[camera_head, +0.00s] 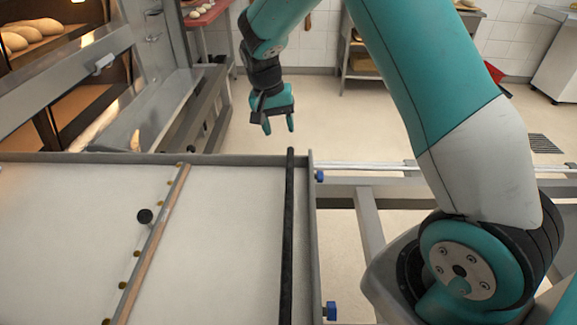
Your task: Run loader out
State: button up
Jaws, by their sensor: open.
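The loader (230,210) fills the lower left of the head view, a flat pale belt surface in a grey metal frame. A wooden crossbar (153,245) with a black knob (145,216) and several brass studs lies across it. A black bar (288,235) runs along its right end, beside blue knobs (331,310). My gripper (278,126) is open and empty, pointing down, beyond the loader's far edge and apart from it in the picture.
The deck oven (100,75) stands at the upper left, with loaves (35,30) on an upper deck. Metal rails (370,215) extend right of the loader. Open floor (330,120) lies behind, with a drain grate (543,144) and tables along the tiled wall.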

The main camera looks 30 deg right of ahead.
aim_at(289, 166)
jog(key=f, duration=0.4)
jog(key=s+d+f, duration=0.1)
jog(key=f, duration=0.3)
jog(key=d+f, duration=0.1)
jog(key=f, duration=0.4)
jog(key=shift+s+f, duration=0.1)
jog(key=shift+s, duration=0.15)
grip_shut()
